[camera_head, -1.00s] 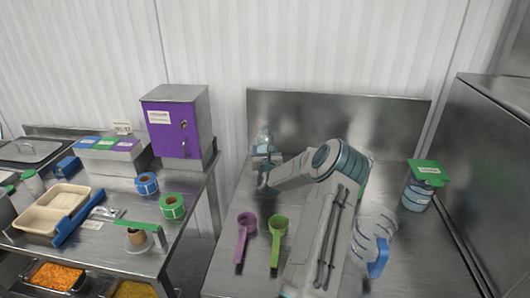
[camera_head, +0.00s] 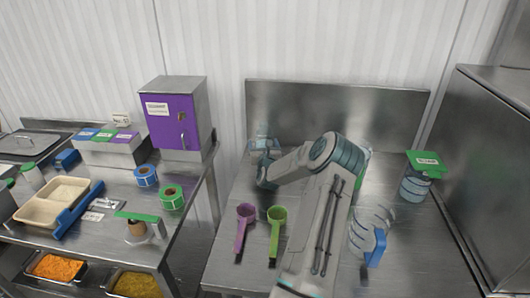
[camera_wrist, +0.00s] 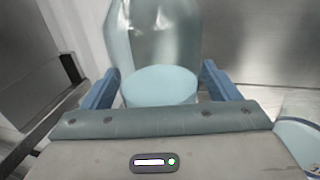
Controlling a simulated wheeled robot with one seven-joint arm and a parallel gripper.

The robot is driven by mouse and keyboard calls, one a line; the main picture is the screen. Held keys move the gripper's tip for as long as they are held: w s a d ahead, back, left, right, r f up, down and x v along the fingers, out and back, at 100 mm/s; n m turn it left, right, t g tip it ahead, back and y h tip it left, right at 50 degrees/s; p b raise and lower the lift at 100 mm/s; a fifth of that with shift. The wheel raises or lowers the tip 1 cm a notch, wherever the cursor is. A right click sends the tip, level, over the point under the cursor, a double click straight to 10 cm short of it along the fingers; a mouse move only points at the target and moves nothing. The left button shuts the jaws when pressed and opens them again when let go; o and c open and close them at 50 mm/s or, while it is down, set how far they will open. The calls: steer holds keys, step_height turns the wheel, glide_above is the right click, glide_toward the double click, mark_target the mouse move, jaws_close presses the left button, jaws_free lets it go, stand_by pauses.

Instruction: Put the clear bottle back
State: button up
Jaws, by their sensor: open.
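The clear bottle (camera_wrist: 150,30) is see-through with a pale blue-green round end facing the wrist camera. In the head view it is a faint shape (camera_head: 263,140) at the back left of the right-hand steel table, by the backsplash. My gripper (camera_wrist: 161,84) is open, with a blue finger on each side of the bottle's round end. I cannot tell whether either finger touches it. In the head view my gripper (camera_head: 266,168) is at the bottle's lower part, which it partly hides.
A purple scoop (camera_head: 244,228) and a green scoop (camera_head: 276,230) lie left of my arm. A clear jug with a blue handle (camera_head: 376,248) and a green-lidded container (camera_head: 415,187) stand to the right. A purple-fronted box (camera_head: 172,122) stands on the left counter.

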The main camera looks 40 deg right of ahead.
steer(key=b+v, duration=0.3)
steer(key=v, duration=0.9)
steer(key=w+a+n+y, duration=0.1)
steer(key=a+n+y, duration=0.1)
steer(key=a+n, duration=0.2)
steer(key=w+a+n+y, duration=0.2)
steer(key=a+n, duration=0.1)
steer(key=a, duration=0.1)
steer(key=w+a+n+y, duration=0.2)
steer(key=a+n, duration=0.2)
steer(key=shift+w+a+r+n+g, duration=0.1)
steer(key=shift+w+r+n+g, duration=0.1)
steer(key=shift+r+n+g, duration=0.1)
steer(key=s+a+r+n+g+y, duration=0.1)
steer(key=a+n+g, duration=0.1)
steer(key=a+n, duration=0.45)
steer(key=s+a+r+n+g+y, duration=0.2)
steer(key=a+n, duration=0.4)
steer(key=a, duration=0.1)
steer(key=s+a+r+n+g+y, duration=0.1)
steer(key=s+a+r+n+g, duration=0.2)
steer(key=s+a+n, duration=0.5)
steer(key=s+a+r+n+g+y, duration=0.1)
steer(key=s+a+r+n+g, duration=0.2)
steer(key=s+a+n, duration=0.6)
steer(key=s+r+n, duration=0.1)
steer(key=s+n, duration=0.2)
steer(key=s, duration=0.5)
steer(key=shift+a, duration=0.2)
